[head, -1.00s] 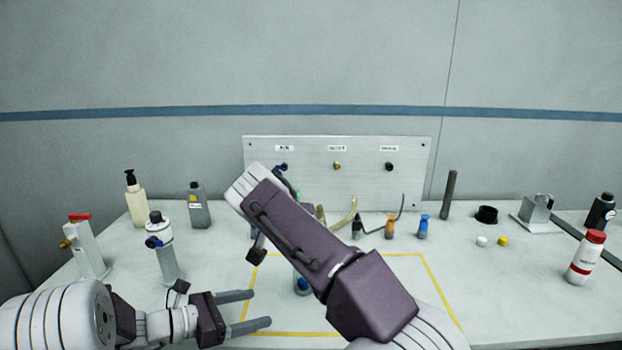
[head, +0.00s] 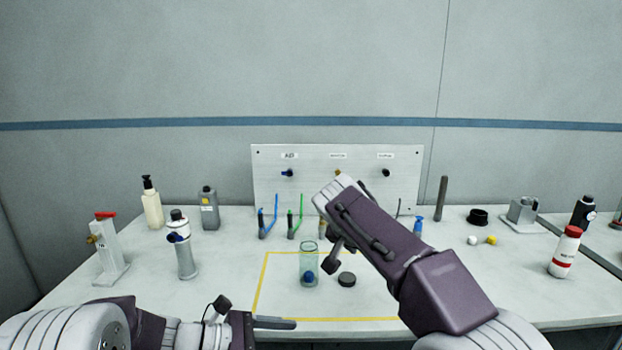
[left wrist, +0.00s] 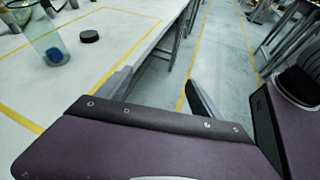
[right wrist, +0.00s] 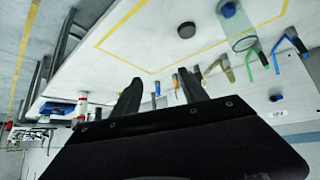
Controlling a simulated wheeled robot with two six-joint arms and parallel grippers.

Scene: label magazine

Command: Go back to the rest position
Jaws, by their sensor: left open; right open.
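My left gripper (head: 272,322) is low at the front edge of the table, left of centre. In the left wrist view its two fingers (left wrist: 160,88) are apart with nothing between them.
A panel (head: 270,190) with labelled ports stands at the back. Bottles and a valve-topped cylinder (head: 184,250) stand at the left. A red-capped white bottle (head: 564,253), a metal stand (head: 522,213) and small caps are at the right. The table's front right is clear.

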